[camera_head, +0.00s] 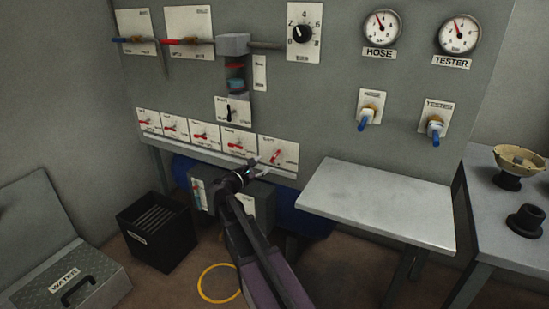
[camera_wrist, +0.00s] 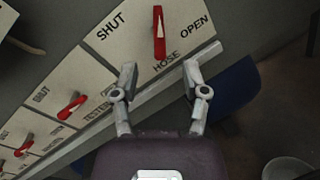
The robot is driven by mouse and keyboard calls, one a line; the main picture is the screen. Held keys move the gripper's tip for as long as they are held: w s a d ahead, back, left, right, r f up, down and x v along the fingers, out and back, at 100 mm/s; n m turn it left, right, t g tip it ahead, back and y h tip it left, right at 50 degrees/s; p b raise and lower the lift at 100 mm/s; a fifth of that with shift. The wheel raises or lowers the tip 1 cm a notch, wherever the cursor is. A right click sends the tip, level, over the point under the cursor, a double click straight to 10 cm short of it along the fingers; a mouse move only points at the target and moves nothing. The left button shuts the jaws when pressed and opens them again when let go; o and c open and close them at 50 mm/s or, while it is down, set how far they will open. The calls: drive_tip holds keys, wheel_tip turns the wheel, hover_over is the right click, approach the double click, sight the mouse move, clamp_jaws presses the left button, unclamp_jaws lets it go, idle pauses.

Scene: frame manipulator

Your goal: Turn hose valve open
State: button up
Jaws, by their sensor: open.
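The hose valve is a red lever with a pale stripe (camera_wrist: 159,32) on a white plate marked SHUT at left, OPEN at right and HOSE below. In the wrist view the lever points upward between the SHUT and OPEN words. In the head view the hose valve lever (camera_head: 277,155) is on the rightmost plate of the low row and leans up to the right. My gripper (camera_wrist: 159,69) is open and empty, its two fingers spread below the lever, which lies beyond the tips. In the head view my gripper (camera_head: 251,166) is just below and left of this plate.
Several similar red-lever valves run leftward, including the tester valve (camera_wrist: 72,105). A grey shelf (camera_head: 375,203) juts out at right. HOSE (camera_head: 381,28) and TESTER (camera_head: 459,33) gauges are above. A black bin (camera_head: 157,235) and a yellow ring (camera_head: 204,291) are on the floor.

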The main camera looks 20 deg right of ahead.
sight(274, 157)
drive_tip(key=shift+x, duration=3.8)
drive_tip(key=shift+c, duration=0.3)
clamp_jaws()
